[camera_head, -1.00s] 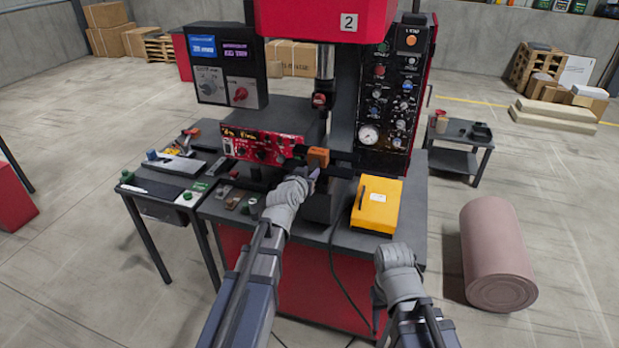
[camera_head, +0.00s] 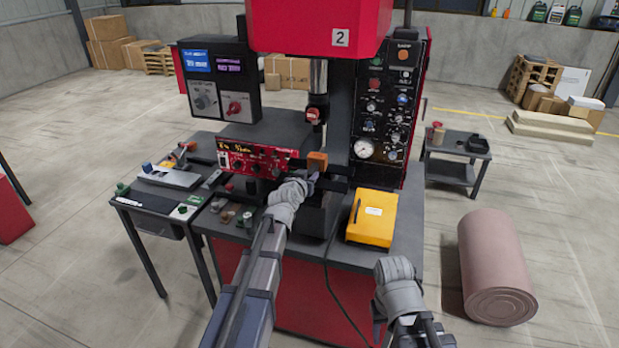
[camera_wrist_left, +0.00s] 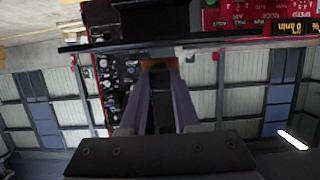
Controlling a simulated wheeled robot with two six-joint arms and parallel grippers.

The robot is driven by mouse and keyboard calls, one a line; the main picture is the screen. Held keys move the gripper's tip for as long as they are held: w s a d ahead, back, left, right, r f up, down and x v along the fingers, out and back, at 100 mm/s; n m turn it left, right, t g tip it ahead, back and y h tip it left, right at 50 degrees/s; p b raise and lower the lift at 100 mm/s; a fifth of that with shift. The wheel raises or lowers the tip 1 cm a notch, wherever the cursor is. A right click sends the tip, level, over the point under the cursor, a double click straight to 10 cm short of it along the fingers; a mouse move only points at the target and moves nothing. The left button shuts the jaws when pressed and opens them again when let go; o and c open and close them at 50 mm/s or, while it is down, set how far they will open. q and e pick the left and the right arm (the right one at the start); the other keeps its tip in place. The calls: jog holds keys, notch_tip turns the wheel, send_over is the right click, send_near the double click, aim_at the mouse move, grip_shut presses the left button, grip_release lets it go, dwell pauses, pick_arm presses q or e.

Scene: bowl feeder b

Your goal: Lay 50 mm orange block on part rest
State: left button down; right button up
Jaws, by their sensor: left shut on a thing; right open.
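The orange block (camera_head: 317,160) is in front of the press column, under the press head, in the head view. My left gripper (camera_head: 314,174) is shut on it from below and in front. In the left wrist view the block (camera_wrist_left: 159,63) shows as an orange strip between the fingertips (camera_wrist_left: 160,75). A dark bar or ledge lies close by the block there; whether they touch cannot be told. I cannot make out the part rest clearly. My right gripper (camera_head: 388,325) is low at the front right, its fingers mostly hidden by its own wrist.
The red control panel (camera_head: 255,158) stands just left of the block. The press ram (camera_head: 314,115) hangs above it. A yellow box (camera_head: 373,217) sits on the bench at right. Small parts (camera_head: 237,217) lie on the bench at left.

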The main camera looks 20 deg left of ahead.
pick_arm(q)
jog(key=shift+f+b, duration=0.95)
jog(key=shift+b, duration=0.05)
jog(key=c, duration=0.6)
grip_release()
jog(key=shift+o, duration=0.2)
jog(key=shift+s+r, duration=0.1)
jog(key=shift+s, duration=0.1)
jog(key=p+v, duration=0.2)
jog(key=v, duration=0.6)
jog(key=s+d+f+m+g+h, duration=0.1)
jog(key=s+d+f+m+g, duration=0.15)
jog(key=s+d+f, duration=0.35)
jog(key=s+d+f+m+g+h, duration=0.1)
jog(key=s+d+f+g, duration=0.25)
jog(key=d, duration=0.45)
jog(key=s+d+f+g+y, duration=0.1)
jog(key=s+f+g+y, duration=0.1)
jog(key=s, duration=0.7)
jog(key=s+d+f+g+y, duration=0.2)
jog(key=s+f+g, duration=0.2)
jog(key=s+g, duration=0.3)
jog(key=s, duration=0.3)
